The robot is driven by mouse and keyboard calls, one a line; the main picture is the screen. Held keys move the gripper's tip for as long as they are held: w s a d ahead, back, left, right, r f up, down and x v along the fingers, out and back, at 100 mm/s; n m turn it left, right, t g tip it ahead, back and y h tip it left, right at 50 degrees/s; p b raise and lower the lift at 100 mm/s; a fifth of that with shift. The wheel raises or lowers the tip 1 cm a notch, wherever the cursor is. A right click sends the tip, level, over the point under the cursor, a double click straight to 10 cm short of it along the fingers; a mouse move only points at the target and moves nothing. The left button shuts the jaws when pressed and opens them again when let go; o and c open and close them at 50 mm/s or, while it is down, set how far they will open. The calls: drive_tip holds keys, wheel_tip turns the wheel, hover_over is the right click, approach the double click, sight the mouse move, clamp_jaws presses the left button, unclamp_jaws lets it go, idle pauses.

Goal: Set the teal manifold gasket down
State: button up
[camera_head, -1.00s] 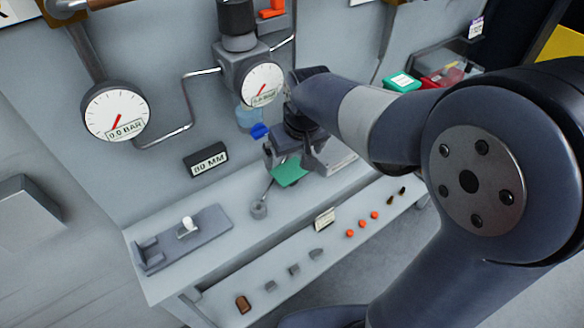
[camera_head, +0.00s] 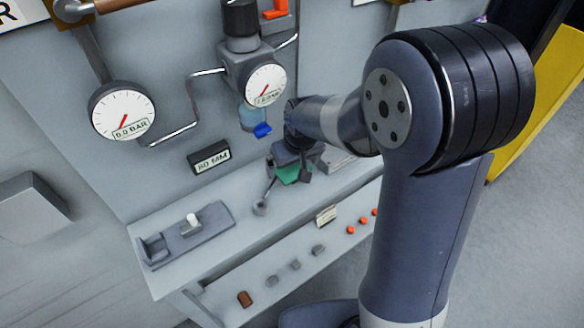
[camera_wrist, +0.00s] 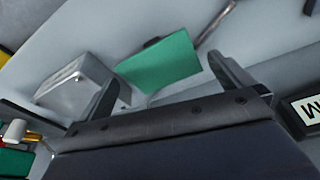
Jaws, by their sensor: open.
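The teal manifold gasket (camera_head: 293,173) is a flat green plate at the bench top, directly below my gripper and partly hidden by it. In the wrist view the gasket (camera_wrist: 160,62) shows as a tilted rectangle between and beyond the fingertips, with a gap to each finger. It seems to lie on or just over the grey surface; contact is hard to tell. A small dark piece shows at its far edge. My gripper (camera_head: 289,178) is open and points down; its two fingers (camera_wrist: 163,70) are spread apart in the wrist view.
A grey block (camera_wrist: 76,82) stands close to the left finger. A thin rod with a round end (camera_head: 261,206) is left of the gasket. A grey fixture (camera_head: 187,235) lies further left on the bench. Gauges and pipes line the panel; an 80 MM sign (camera_head: 209,157) stands below them.

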drive_tip(key=shift+c, duration=0.2)
drive_tip(key=c, duration=0.9)
